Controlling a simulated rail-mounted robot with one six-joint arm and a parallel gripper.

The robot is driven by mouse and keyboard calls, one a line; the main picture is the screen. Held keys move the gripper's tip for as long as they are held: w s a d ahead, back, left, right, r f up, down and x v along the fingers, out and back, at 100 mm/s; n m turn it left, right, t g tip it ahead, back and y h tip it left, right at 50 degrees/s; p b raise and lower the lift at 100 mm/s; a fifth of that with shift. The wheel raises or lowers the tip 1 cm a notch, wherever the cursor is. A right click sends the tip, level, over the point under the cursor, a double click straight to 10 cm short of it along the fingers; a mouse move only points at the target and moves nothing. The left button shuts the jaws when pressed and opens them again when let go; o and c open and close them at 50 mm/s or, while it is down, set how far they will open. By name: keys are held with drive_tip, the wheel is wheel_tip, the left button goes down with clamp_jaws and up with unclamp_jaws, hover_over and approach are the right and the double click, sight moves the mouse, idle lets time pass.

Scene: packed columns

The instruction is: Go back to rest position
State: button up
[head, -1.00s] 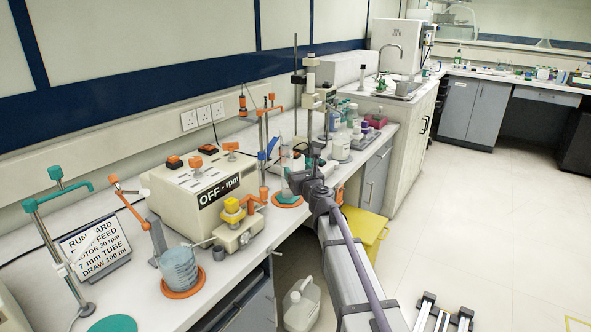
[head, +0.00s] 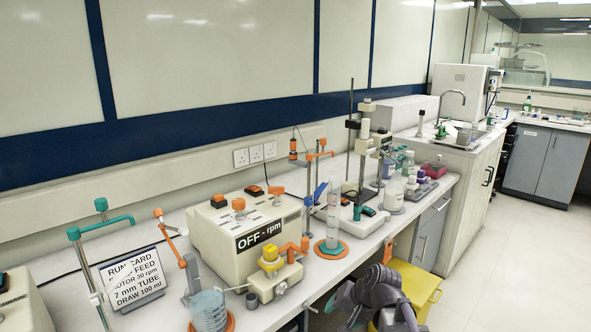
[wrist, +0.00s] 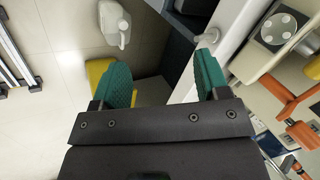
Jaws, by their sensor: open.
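My gripper (wrist: 163,80) shows in the wrist view with its two green fingers spread apart. It is open, with nothing between the fingers. Its view looks down on the floor and the bench's front edge. In the head view only a dark part of my arm (head: 375,295) shows at the bottom, in front of the bench. The fingers cannot be made out there.
The white bench (head: 350,243) carries a pump unit marked OFF - rpm (head: 247,225), a beaker (head: 208,311), a glass cylinder (head: 333,222) and a run card (head: 132,278). A yellow bin (head: 418,289) stands below. Floor at the right is clear.

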drive_tip(key=s+d+f+n+g+h, duration=0.1)
drive_tip(key=s+d+n+g+h, duration=0.15)
drive_tip(key=s, duration=0.55)
drive_tip(key=s+d+f+n+g+h, duration=0.1)
drive_tip(key=s+d+h, duration=0.2)
drive_tip(key=s, duration=0.4)
wheel_tip(320, 180, up, 14)
drive_tip(key=w+p, duration=0.1)
drive_tip(key=p, duration=1.3)
drive_tip(key=shift+w+a+y, duration=0.2)
drive_tip(key=shift+a+y, duration=0.1)
drive_tip(key=shift+y, duration=0.05)
